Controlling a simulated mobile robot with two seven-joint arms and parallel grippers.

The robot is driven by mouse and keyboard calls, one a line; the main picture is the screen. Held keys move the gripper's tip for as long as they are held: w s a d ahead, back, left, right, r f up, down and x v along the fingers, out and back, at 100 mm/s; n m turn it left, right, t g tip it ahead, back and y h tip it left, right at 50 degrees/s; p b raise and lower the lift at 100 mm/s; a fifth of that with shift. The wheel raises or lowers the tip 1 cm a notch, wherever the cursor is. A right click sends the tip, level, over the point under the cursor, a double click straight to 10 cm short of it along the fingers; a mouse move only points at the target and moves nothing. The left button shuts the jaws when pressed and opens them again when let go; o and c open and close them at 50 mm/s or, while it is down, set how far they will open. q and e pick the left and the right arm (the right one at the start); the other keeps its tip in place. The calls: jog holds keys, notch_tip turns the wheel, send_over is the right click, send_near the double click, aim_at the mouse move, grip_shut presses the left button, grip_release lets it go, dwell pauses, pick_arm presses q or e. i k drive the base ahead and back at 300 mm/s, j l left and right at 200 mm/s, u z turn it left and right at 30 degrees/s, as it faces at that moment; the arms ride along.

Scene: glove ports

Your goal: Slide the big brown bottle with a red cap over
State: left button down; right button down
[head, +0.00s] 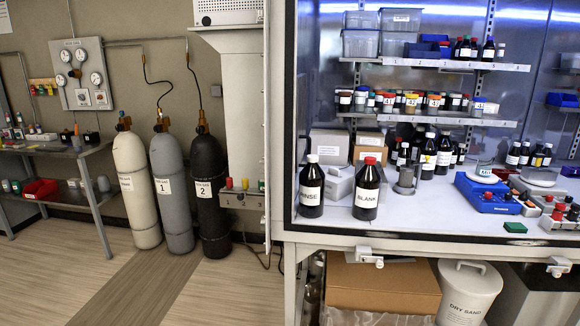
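The big dark brown bottle with a red cap (366,190) stands upright near the front of the white bench surface inside the glass-sided enclosure. Its white label reads BLANK. A similar bottle with a white cap (311,188), with a label that seems to read RINSE, stands a little to its left, with a gap between them. Neither of my grippers shows in the head view.
Behind the bottle are a grey box (340,184) and a cardboard box (369,148). A grey metal holder (404,181) stands to its right. The bench front between the bottle and the blue device (487,198) is mostly clear. Glass closes the left side.

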aim_at(368, 180)
jog(key=i+l+u, duration=0.15)
jog(key=l, duration=0.25)
jog(key=i+l+u, duration=0.2)
jog(key=l, duration=0.2)
jog(key=l+u, duration=0.15)
jog(key=l, duration=0.25)
